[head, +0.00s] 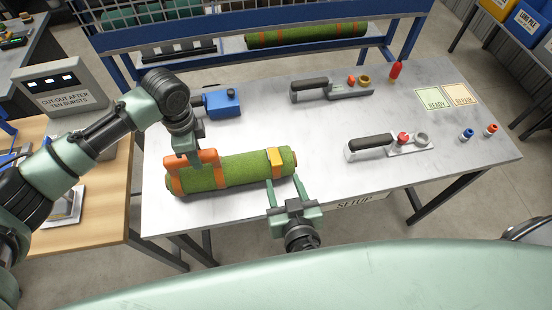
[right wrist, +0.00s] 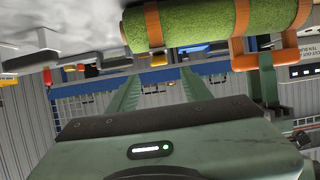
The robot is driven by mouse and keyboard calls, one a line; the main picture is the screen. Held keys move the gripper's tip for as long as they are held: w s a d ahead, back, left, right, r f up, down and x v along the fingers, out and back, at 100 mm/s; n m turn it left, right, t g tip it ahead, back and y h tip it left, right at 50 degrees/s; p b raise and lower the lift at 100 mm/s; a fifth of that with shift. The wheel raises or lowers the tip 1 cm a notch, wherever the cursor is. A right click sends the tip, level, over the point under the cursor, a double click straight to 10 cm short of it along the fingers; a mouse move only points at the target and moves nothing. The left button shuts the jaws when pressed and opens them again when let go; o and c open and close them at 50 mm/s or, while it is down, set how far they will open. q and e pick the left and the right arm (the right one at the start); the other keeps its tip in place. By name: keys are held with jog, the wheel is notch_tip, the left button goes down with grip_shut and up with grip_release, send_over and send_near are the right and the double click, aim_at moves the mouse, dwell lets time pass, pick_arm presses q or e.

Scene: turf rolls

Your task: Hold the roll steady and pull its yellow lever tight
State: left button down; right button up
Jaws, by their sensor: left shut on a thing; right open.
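The green turf roll (head: 238,169) with orange straps lies on the grey table. An orange handle (head: 207,156) stands over its left part. My left gripper (head: 194,160) is shut on this handle; it also shows in the right wrist view (right wrist: 267,85). The yellow lever (head: 275,157) sits on the strap near the roll's right end. My right gripper (head: 284,180) is open and empty at the roll's front side, just in front of the lever. In the right wrist view the roll (right wrist: 195,22) crosses the top, and the lever (right wrist: 158,60) shows between the open fingers.
A blue box (head: 222,104) stands behind the roll. Two black-handled tools (head: 370,143) (head: 310,84) lie to the right and back. A red cylinder (head: 396,70) and green and orange cards (head: 434,98) are further right.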

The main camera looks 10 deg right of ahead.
aim_at(277, 165)
jog(key=x, duration=1)
jog(key=shift+w+f, duration=0.1)
jog(key=shift+w, duration=0.15)
grip_shut()
dwell(0.9)
